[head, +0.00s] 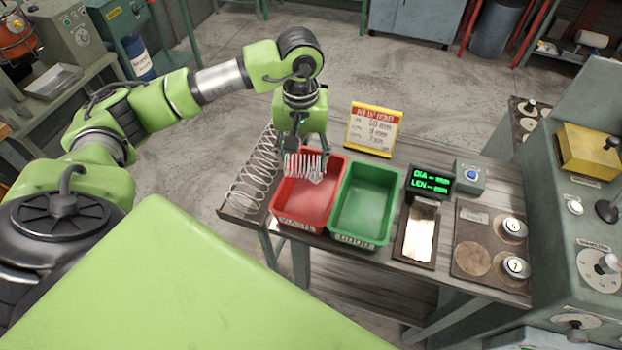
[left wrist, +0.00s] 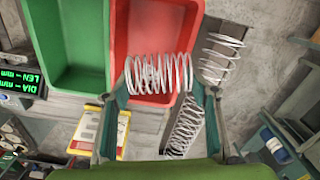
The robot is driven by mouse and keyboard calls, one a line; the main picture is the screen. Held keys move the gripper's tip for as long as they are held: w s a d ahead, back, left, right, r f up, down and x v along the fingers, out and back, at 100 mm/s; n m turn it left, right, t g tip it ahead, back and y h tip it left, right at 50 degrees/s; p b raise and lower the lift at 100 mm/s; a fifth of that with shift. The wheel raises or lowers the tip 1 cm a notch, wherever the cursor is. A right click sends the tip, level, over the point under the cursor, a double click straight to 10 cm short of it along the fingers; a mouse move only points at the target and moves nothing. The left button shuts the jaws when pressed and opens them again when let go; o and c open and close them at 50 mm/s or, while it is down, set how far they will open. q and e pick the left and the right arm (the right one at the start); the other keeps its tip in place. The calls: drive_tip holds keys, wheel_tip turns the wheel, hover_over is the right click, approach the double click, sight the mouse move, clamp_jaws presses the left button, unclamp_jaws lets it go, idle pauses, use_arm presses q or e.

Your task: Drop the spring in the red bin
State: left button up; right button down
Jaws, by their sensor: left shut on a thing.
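My left gripper (head: 303,145) is shut on a silver coil spring (head: 303,165). It holds the spring sideways over the back part of the red bin (head: 308,205), which has a white label on its front. In the left wrist view the spring (left wrist: 158,74) sits between the two fingers of the gripper (left wrist: 160,98), with the red bin (left wrist: 155,35) behind it. The bin floor that shows is empty. The height of the spring above the bin is hard to tell. My right gripper does not show.
A green bin (head: 363,205) stands against the red bin's right side. A long row of coiled springs (head: 255,170) lies left of the red bin. A yellow-framed sign (head: 372,128) stands behind the bins. A digital display (head: 430,182) and a blue-button box (head: 470,175) are further right.

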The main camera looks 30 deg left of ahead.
use_arm(q)
drive_tip(key=o, duration=1.3)
drive_tip(key=shift+c, duration=0.2)
wheel_tip(320, 180, up, 12)
